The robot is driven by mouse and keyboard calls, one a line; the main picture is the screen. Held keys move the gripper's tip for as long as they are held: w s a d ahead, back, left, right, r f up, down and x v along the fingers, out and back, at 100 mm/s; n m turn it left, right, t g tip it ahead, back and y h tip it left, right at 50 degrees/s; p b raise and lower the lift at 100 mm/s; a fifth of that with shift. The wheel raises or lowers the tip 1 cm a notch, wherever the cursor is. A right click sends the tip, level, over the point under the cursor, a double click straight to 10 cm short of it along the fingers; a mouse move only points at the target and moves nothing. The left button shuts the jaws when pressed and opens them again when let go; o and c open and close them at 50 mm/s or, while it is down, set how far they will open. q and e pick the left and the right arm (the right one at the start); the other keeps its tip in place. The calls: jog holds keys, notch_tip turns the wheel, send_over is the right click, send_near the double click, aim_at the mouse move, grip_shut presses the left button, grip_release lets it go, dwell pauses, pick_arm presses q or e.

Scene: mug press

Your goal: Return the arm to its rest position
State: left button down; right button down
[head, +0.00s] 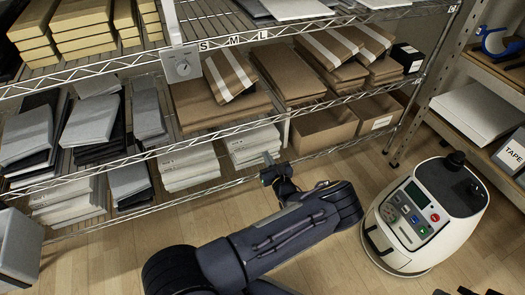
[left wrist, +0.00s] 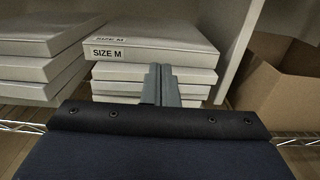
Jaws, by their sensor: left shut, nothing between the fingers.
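My left arm (head: 285,235) reaches from the bottom of the head view toward the wire shelf. My left gripper (head: 270,162) is at the front of the lower shelf, beside a stack of white boxes (head: 248,140). In the left wrist view the two grey fingers (left wrist: 160,82) are together with nothing between them. They overlap the front of a white box stack labelled SIZE M (left wrist: 150,52); whether they touch it I cannot tell. My right gripper is not in view.
A wire shelf rail (head: 150,148) runs close around the gripper. Open cardboard boxes (head: 325,128) stand to its right. A white rounded machine with buttons (head: 420,222) stands right of my arm. A side rack (head: 455,75) is at far right. Wooden floor (head: 100,262) is clear at left.

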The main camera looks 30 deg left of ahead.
pick_arm(q)
jog(key=p+v, duration=0.1)
jog(key=v, duration=0.6)
jog(key=shift+d+p, duration=0.15)
jog(key=shift+p, duration=0.15)
jog(key=s+a+r+n+g+h, duration=0.3)
jog(key=s+r+n+g, duration=0.4)
jog(key=n, duration=0.2)
jog(key=s+a+r+n+g+h, duration=0.2)
jog(key=s+a+r+n+g, duration=0.2)
jog(key=s+r+n+g, duration=0.3)
jog(key=s+d+r+n+t+h, duration=0.4)
jog(key=s+d+r+n+h, duration=0.15)
jog(key=s+r, duration=0.3)
jog(key=s+d+r+n+t+h, duration=0.4)
jog(key=s+d+r+n+h, duration=0.15)
jog(key=s+r+h, duration=0.35)
notch_tip(320, 180, up, 32)
jog(key=w+y+p, duration=0.1)
jog(key=y+p, duration=0.1)
jog(key=p, duration=2.9)
jog(key=shift+r+n+p, duration=0.15)
jog(key=shift+n+p, duration=0.15)
jog(key=shift+p, duration=0.05)
jog(key=shift+a, duration=0.15)
